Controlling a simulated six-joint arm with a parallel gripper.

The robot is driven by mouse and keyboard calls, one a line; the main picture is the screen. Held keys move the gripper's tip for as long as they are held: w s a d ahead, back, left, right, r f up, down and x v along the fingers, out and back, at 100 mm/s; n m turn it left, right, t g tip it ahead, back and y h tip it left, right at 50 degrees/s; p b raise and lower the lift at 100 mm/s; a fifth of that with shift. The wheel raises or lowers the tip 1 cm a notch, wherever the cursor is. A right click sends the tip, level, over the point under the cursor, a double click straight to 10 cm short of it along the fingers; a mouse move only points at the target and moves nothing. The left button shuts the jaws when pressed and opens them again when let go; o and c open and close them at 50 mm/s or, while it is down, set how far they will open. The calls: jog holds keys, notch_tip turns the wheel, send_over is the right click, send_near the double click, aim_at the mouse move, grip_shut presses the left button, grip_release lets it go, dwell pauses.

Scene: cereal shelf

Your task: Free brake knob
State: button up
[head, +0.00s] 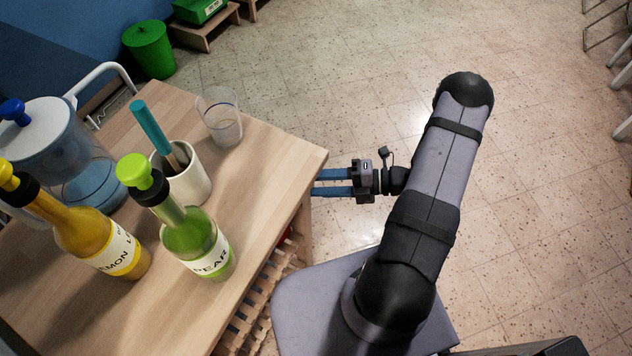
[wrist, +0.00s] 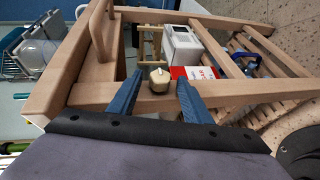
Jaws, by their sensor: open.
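A cream knob (wrist: 159,80) with a small pointer mark on top shows in the wrist view, mounted on a wooden rail (wrist: 88,95) of the cart. It appears between the two blue fingers of my gripper (wrist: 160,76), farther out than they reach as far as I can tell. Contact is not visible. In the head view my gripper (head: 315,182) is open and empty, pointing left at the side of the wooden cart (head: 265,165), below its top. The knob is hidden in the head view.
On the cart top stand a green pear bottle (head: 200,245), a yellow lemon bottle (head: 105,245), a white cup (head: 186,182), a clear glass (head: 222,120) and a jug (head: 70,150). A white box (wrist: 183,48) and a red-white box (wrist: 195,73) lie below.

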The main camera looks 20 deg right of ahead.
jog(key=c, duration=1.1)
